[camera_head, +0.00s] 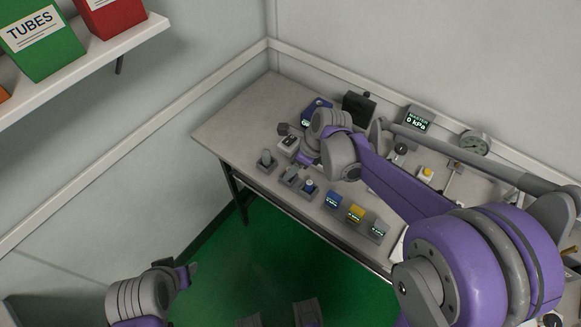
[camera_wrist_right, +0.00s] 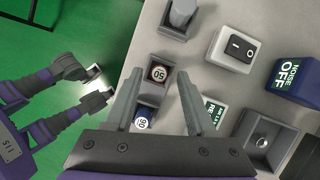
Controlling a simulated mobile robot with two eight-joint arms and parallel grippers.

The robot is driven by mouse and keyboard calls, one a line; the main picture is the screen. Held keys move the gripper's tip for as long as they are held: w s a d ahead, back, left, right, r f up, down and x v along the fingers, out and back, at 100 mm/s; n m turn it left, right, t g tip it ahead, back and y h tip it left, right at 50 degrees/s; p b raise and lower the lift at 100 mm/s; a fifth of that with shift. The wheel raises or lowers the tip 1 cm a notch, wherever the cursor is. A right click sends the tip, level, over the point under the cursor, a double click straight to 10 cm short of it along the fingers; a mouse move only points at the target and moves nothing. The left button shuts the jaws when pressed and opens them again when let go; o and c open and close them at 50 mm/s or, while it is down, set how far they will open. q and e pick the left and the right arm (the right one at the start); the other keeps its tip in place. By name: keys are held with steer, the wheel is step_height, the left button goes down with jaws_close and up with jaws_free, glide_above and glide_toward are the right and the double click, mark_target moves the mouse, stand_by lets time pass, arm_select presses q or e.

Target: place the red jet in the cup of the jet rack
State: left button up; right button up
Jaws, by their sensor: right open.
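A small jet with a red ring around a dark face marked 50 (camera_wrist_right: 158,74) sits in a square recess of the grey jet rack (camera_wrist_right: 152,94) in the right wrist view. A blue jet marked 90 (camera_wrist_right: 141,121) is in the neighbouring place, partly hidden by my finger. In the head view the rack (camera_head: 290,178) is near the bench's front edge, with the blue jet (camera_head: 309,187) beside it. My right gripper (camera_wrist_right: 158,98) is open and empty, its fingers pointing toward the red jet. My left gripper (camera_head: 188,271) is low, away from the bench; its jaws are unclear.
A rocker switch box (camera_wrist_right: 234,48), a blue NOISE OFF box (camera_wrist_right: 295,77) and a grey socket block (camera_wrist_right: 262,137) stand beside the rack. A grey knob block (camera_head: 265,160) stands to its left. The bench's far-left corner (camera_head: 250,110) is clear.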

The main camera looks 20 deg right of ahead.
steer(key=p+v, duration=0.1)
steer(key=v, duration=0.9)
steer(key=s+f+n+t+h, duration=0.1)
steer(key=s+f+n, duration=0.2)
steer(key=s+n, duration=0.6)
steer(key=s+f+n+t+h, duration=0.1)
steer(key=s+f+n+h, duration=0.1)
steer(key=s+n, duration=0.8)
steer(key=n, duration=0.6)
steer(key=shift+d+f+h, duration=0.3)
steer(key=shift+d+f, duration=0.05)
steer(key=shift+f, duration=0.05)
steer(key=shift+s, duration=0.1)
steer(key=shift+t, duration=0.3)
steer(key=r+p, duration=0.2)
steer(key=w+r+p, duration=0.1)
steer(key=r+p, duration=0.1)
steer(key=shift+r, duration=0.4)
